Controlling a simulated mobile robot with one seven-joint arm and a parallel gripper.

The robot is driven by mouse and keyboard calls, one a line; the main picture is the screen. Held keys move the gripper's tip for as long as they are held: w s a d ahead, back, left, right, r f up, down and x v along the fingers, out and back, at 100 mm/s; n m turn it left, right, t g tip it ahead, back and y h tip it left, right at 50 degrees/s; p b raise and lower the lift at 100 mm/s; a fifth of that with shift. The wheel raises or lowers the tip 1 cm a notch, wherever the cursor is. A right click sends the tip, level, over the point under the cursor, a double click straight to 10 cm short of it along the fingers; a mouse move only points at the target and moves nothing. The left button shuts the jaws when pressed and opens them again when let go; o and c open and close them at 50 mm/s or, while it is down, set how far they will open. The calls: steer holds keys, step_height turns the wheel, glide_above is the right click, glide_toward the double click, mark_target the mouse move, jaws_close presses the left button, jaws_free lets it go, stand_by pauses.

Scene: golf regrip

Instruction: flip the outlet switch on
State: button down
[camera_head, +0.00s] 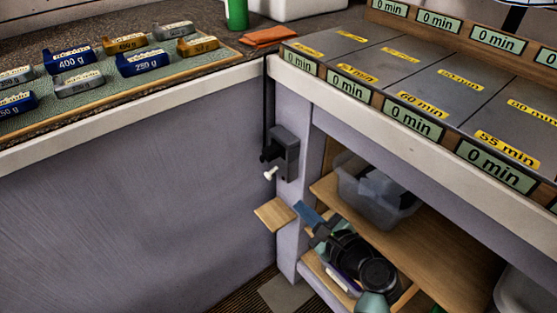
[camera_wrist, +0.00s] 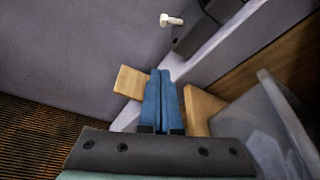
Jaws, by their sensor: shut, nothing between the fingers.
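The dark grey outlet (camera_head: 287,150) is mounted on the grey corner post below the counter, with a black cord rising from it. A small white switch lever (camera_head: 270,173) sticks out at its lower left. In the wrist view the white lever (camera_wrist: 171,20) and the dark outlet (camera_wrist: 190,38) are at the top, beyond my fingertips. My gripper (camera_head: 303,209) is below and slightly right of the outlet, apart from it. In the wrist view its two blue fingers (camera_wrist: 160,72) lie together with nothing between them. The lever's exact on or off position cannot be told.
A small wooden ledge (camera_head: 270,214) juts out just left of my fingertips. Right of the post, wooden shelves (camera_head: 405,240) hold a clear plastic bin (camera_head: 362,190). The counter's pale edge (camera_head: 140,108) runs above. Free room lies before the grey panel (camera_head: 140,205) at left.

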mark_target(273, 172)
steer(key=shift+f, duration=0.1)
stand_by(0.3)
steer(key=b+x, duration=0.5)
steer(key=x, duration=0.4)
steer(key=shift+s+a+r+p, duration=0.1)
steer(key=shift+a+r, duration=0.2)
steer(key=shift+r, duration=0.25)
steer(key=shift+a+r+p, duration=0.1)
steer(key=shift+a+r, duration=0.2)
steer(key=shift+r, duration=0.3)
steer(key=shift+s+a+r+p, duration=0.1)
steer(key=shift+a+r, duration=0.2)
steer(key=shift+r, duration=0.25)
steer(key=shift+r+p, duration=0.15)
steer(key=shift+p, duration=0.35)
